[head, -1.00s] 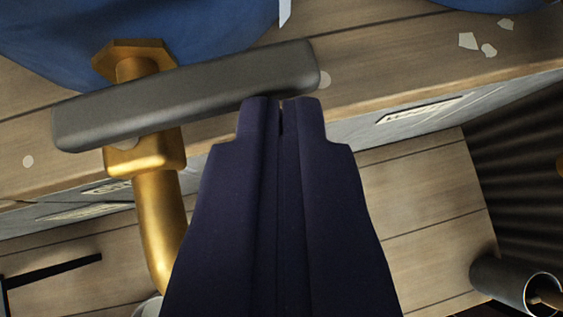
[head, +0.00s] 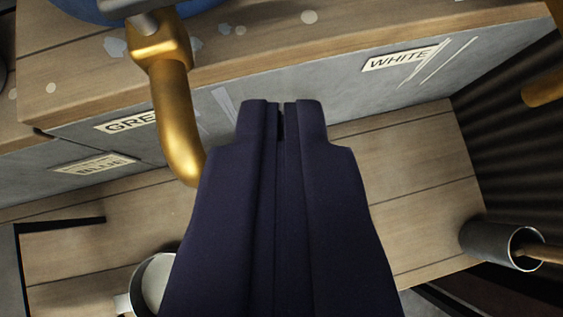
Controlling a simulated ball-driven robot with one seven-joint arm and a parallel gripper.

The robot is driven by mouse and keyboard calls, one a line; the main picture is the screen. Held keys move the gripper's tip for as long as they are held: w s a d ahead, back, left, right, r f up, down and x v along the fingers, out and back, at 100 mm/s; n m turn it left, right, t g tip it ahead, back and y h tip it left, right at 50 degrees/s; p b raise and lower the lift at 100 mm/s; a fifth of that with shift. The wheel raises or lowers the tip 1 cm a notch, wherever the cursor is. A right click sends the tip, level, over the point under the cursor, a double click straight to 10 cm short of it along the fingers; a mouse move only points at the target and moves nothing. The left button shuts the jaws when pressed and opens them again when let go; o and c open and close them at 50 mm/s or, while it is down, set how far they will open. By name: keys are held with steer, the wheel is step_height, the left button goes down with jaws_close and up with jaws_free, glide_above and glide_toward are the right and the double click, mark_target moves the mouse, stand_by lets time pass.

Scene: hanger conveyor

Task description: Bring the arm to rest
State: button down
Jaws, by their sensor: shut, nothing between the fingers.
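My gripper (head: 283,104) is in the middle of the head view, dark navy, with its two fingers together and nothing between them. It points up the picture, in front of a grey panel below a wooden ledge. A brass pipe (head: 174,100) rises at the left of my gripper, and its lower end passes behind my gripper's body. A grey lever (head: 125,4) tops the pipe and is mostly cut off by the upper edge. My gripper is apart from the lever.
The wooden ledge (head: 270,50) spans the top. Its grey front (head: 310,98) carries labels, including WHITE (head: 400,57) and BLUE (head: 95,164). A white mug-like vessel (head: 152,285) stands lower left. A grey cylinder (head: 488,243) with a wooden stick lies right. Bare planks (head: 420,190) lie between.

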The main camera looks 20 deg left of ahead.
steer(key=d+v, duration=0.1)
steer(key=v, duration=0.6)
steer(key=w+d+r+m+t+b, duration=0.2)
steer(key=w+d+r+b, duration=0.1)
steer(key=w+r+b, duration=0.4)
steer(key=w+d+r+m+t+h+b, duration=0.1)
steer(key=w+d+r+b, duration=0.1)
steer(key=d+r+b, duration=0.3)
steer(key=w+d+r+t+h+b, duration=0.1)
steer(key=w+d+r+b, duration=0.15)
steer(key=r, duration=0.45)
steer(key=s+d+r+t+h+b, duration=0.1)
steer(key=s+d+r+b, duration=0.2)
steer(key=s+r, duration=0.3)
steer(key=s+d+r+m+t+b, duration=0.1)
steer(key=s+d+r, duration=0.5)
steer(key=r, duration=0.6)
steer(key=shift+s+r+m+t+h+b, duration=0.15)
steer(key=shift+r+m+t+h+b, duration=0.2)
steer(key=shift+b, duration=0.55)
steer(key=shift+f, duration=0.1)
